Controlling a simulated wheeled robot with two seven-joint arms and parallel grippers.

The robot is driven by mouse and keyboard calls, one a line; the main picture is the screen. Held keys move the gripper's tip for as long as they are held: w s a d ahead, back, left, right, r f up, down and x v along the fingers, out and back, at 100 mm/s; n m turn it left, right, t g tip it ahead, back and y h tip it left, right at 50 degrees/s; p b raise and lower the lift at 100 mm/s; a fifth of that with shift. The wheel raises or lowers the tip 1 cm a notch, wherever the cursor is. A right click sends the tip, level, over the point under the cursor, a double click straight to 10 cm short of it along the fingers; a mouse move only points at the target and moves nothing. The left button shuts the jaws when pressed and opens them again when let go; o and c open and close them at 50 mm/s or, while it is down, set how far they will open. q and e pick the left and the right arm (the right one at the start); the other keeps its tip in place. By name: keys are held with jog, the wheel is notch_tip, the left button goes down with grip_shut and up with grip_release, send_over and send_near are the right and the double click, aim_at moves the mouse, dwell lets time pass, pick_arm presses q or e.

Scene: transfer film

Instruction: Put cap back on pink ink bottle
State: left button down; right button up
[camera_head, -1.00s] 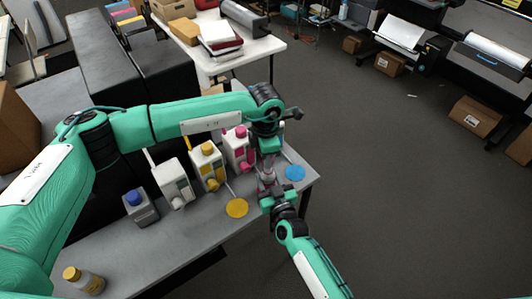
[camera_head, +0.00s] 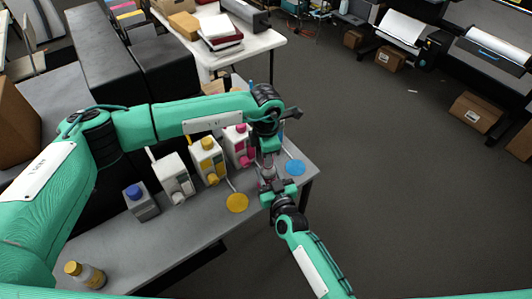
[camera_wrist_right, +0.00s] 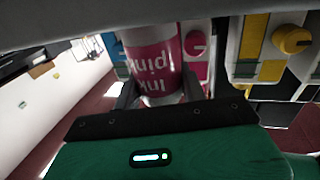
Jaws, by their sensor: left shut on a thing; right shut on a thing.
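The pink ink bottle (camera_wrist_right: 152,55) shows in the right wrist view with its pink label upside down, between the two fingers of my right gripper (camera_wrist_right: 157,92). In the head view the bottle (camera_head: 267,174) is small and partly covered. My right gripper (camera_head: 271,184) is shut on it near the table's right end. My left gripper (camera_head: 268,156) points down from directly above the bottle, shut on the cap, which its fingers mostly hide. The fingers are very close to the bottle's top. I cannot tell whether cap and bottle touch.
Behind stand the pink-marked machine (camera_head: 238,147), yellow-marked machine (camera_head: 208,161) and white-grey machine (camera_head: 174,178). A yellow disc (camera_head: 237,203) and blue disc (camera_head: 295,167) flank the bottle. A blue-capped container (camera_head: 141,202) and gold-capped bottle (camera_head: 86,275) are left. The table front is clear.

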pick_arm(q)
jog(key=shift+f, duration=0.55)
dwell(0.4)
jog(key=m, duration=0.4)
jog(key=shift+w, duration=0.15)
jog(key=m, duration=0.5)
jog(key=shift+w, duration=0.15)
jog(key=m, duration=0.5)
jog(key=shift+d, duration=0.15)
jog(key=m, duration=0.6)
jog(key=shift+w+d+m, duration=0.15)
jog(key=shift+m, duration=0.15)
jog(key=m, duration=0.6)
jog(key=shift+d, duration=0.15)
jog(key=m, duration=0.6)
jog(key=shift+d, duration=0.1)
